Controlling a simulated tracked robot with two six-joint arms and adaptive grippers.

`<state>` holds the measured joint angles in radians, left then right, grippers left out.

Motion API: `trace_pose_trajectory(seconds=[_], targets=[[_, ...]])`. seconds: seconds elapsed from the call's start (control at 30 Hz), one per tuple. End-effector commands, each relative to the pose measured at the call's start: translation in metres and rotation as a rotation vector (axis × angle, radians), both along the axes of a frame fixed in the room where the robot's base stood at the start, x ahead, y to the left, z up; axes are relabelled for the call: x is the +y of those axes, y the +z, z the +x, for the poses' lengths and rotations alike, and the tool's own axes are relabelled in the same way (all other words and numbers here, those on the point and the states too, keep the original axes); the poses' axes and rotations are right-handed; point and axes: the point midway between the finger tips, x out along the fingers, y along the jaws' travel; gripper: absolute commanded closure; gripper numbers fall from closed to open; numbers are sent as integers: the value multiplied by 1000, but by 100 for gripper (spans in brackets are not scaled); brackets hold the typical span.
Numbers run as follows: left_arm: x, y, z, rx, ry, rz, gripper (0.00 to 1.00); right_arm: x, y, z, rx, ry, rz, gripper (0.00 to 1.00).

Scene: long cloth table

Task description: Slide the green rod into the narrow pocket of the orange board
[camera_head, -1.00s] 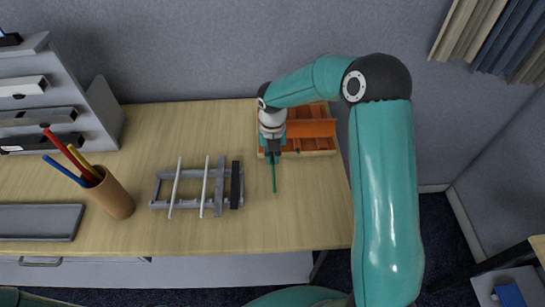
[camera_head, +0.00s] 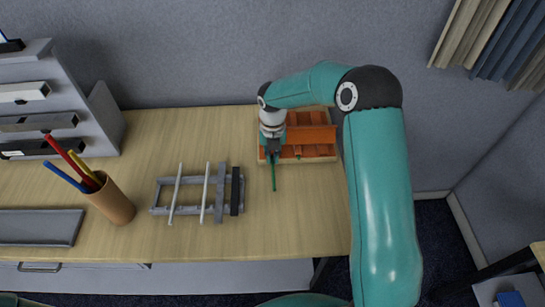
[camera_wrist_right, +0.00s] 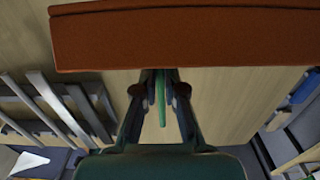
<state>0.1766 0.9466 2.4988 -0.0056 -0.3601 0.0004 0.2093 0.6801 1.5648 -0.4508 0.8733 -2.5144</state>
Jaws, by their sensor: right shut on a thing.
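The orange board (camera_head: 312,134) is at the back right of the table, with raised orange strips inside a pale wooden frame. My right gripper (camera_head: 273,153) is at the board's left side and is shut on the green rod (camera_head: 274,178). The rod's lower part sticks out below the fingers toward the front of the table. In the right wrist view, the rod (camera_wrist_right: 161,98) lies between the fingers (camera_wrist_right: 160,88), and an orange edge (camera_wrist_right: 190,38) spans the top. The narrow pocket cannot be made out. My left gripper is not in view.
A grey rack (camera_head: 226,181) with two pale rods and a dark bar stands left of the board. A brown cup (camera_head: 112,202) of coloured sticks, a grey tray (camera_head: 38,228) and a stepped shelf (camera_head: 95,118) are farther left. The table front right is clear.

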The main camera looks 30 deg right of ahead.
Motion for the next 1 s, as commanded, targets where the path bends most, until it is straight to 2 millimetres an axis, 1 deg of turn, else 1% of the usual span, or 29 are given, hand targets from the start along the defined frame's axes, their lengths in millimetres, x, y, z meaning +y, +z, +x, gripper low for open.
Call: trace_pose_trajectory(seconds=[0.1,0.13,0.27,0.3,0.57,0.67,0.77,0.87,1.0], targets=[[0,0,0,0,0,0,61,-2,0,3,1,0,-1,100],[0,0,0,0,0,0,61,-2,0,2,1,1,-1,86],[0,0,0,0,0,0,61,-2,0,3,-1,0,-2,64],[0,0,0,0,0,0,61,-2,0,3,-1,0,-2,62],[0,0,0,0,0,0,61,-2,0,2,1,0,-1,62],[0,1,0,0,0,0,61,-2,3,3,0,0,-1,62],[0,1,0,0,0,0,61,-2,11,3,-3,0,-2,62],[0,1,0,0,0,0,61,-2,26,3,-4,-1,-1,62],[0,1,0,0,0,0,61,-2,54,4,-6,-1,-1,62]])
